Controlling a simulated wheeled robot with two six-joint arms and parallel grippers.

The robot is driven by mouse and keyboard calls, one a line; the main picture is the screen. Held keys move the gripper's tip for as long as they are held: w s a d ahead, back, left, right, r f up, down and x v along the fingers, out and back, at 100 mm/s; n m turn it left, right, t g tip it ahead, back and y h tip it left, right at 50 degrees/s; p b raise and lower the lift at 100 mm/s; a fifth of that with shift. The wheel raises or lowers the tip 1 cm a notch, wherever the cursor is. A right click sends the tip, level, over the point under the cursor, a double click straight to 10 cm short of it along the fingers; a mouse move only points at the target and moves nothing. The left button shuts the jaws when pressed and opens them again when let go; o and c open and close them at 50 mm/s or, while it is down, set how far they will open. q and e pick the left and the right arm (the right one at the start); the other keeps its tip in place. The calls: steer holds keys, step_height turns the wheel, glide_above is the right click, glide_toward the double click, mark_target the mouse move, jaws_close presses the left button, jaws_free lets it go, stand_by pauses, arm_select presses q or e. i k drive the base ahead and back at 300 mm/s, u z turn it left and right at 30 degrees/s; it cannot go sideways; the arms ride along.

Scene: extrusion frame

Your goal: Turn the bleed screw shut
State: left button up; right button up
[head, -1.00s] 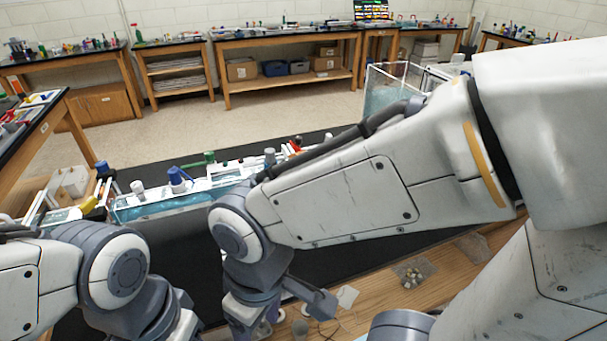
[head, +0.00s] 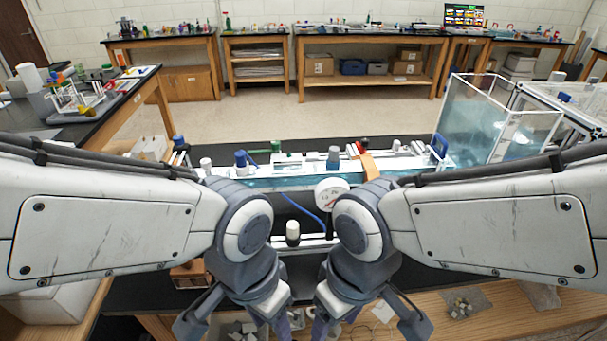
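A long rig on the black bench carries several knobs and valves; I cannot tell which one is the bleed screw. On it are a white cap (head: 206,163), a blue knob (head: 241,158), a green lever (head: 275,147), a grey cap (head: 333,154) and a red part (head: 353,150). A round gauge (head: 332,193) and a white-topped fitting (head: 293,230) stand nearer me. My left gripper (head: 238,318) and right gripper (head: 368,318) point down at the near edge, fingers spread, with nothing visibly held. Both are clear of the rig. My forearms hide parts of the bench.
A clear tank (head: 490,115) stands at the right end of the rig. A blue tube (head: 305,208) runs near the gauge. Small bagged parts (head: 466,303) lie on the wooden front ledge (head: 500,318). A side bench (head: 90,115) stands at left; open floor (head: 250,118) lies behind.

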mark_target(206, 164)
steer(key=u, duration=0.25)
steer(key=k, duration=0.45)
steer(key=u, duration=1.35)
steer(key=i, duration=0.8)
steer(key=z, duration=0.85)
steer(key=i, duration=0.55)
steer(key=z, duration=0.6)
